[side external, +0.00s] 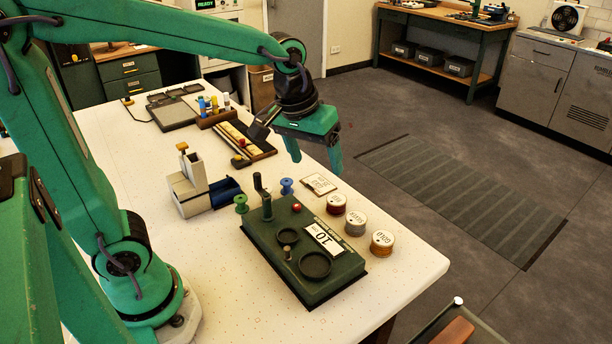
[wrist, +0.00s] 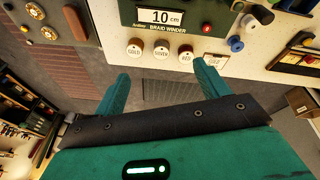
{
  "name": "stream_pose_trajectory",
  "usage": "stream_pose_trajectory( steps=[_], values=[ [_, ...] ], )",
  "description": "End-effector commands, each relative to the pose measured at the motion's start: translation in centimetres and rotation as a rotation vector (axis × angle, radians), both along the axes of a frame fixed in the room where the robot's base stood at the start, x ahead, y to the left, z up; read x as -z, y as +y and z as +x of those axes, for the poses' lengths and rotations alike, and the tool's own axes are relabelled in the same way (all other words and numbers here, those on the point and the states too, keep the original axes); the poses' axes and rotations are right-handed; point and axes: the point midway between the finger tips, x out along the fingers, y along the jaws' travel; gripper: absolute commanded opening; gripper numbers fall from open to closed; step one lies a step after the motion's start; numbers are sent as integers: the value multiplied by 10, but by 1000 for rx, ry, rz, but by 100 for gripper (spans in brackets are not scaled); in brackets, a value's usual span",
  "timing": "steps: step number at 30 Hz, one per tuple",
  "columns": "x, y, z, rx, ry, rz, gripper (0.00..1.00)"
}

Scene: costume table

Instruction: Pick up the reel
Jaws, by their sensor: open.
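Several reels stand on the white table, and I cannot tell which is meant. In the side view, three labelled reels stand in a row right of the braid winder: a dark red one (side external: 336,204), a grey silver one (side external: 356,222) and an orange-brown gold one (side external: 382,244). In the wrist view the gold (wrist: 134,50), silver (wrist: 161,51) and red (wrist: 186,53) reels show their labels. A small blue spool (side external: 287,187) and a green spool (side external: 241,204) stand beside the winder. My gripper (side external: 316,155) is open and empty, above the table's far right edge; its fingers (wrist: 162,88) are apart from all reels.
The dark green braid winder (side external: 262,240) with crank and posts borders the reels. A small card (side external: 319,184) lies behind the red reel. A cream and blue device (side external: 190,190) and a tray of items (side external: 240,145) stand farther left. The table's front right corner is clear.

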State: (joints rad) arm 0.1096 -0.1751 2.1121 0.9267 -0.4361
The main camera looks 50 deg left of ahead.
Motion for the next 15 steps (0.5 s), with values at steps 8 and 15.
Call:
stream_pose_trajectory(
  steps=[8, 15],
  values=[
    [28, -22, 47, -111, 84, -26, 74],
    [61, -42, 83, -209, 152, -37, 74]
  ],
)
